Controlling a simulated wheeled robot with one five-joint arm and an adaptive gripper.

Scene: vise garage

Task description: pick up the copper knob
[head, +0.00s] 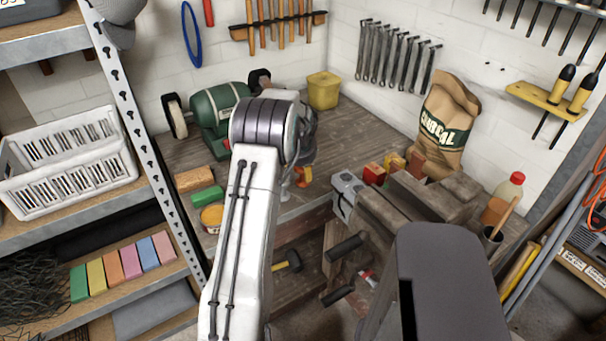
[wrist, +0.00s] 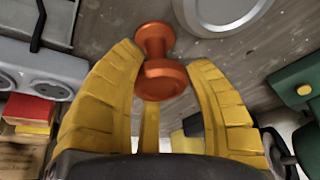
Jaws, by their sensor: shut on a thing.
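The copper knob (wrist: 160,80) is a spool-shaped, orange-brown piece with two round ends and a narrower neck. In the wrist view it sits between the yellow fingers of my gripper (wrist: 163,62), which is shut on it near the fingertips. In the head view the knob shows as a small orange shape (head: 303,176) just right of my arm, near the bench's front edge. Most of my gripper is hidden behind my arm there. I cannot tell whether the knob touches the bench top.
The wooden bench (head: 345,130) holds a green grinder (head: 215,112), a yellow bin (head: 323,91), a grey metal part (head: 346,190) and a charcoal bag (head: 447,125). A green block (head: 206,198) and an open tin (head: 212,217) are left of my arm. Shelves stand at left.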

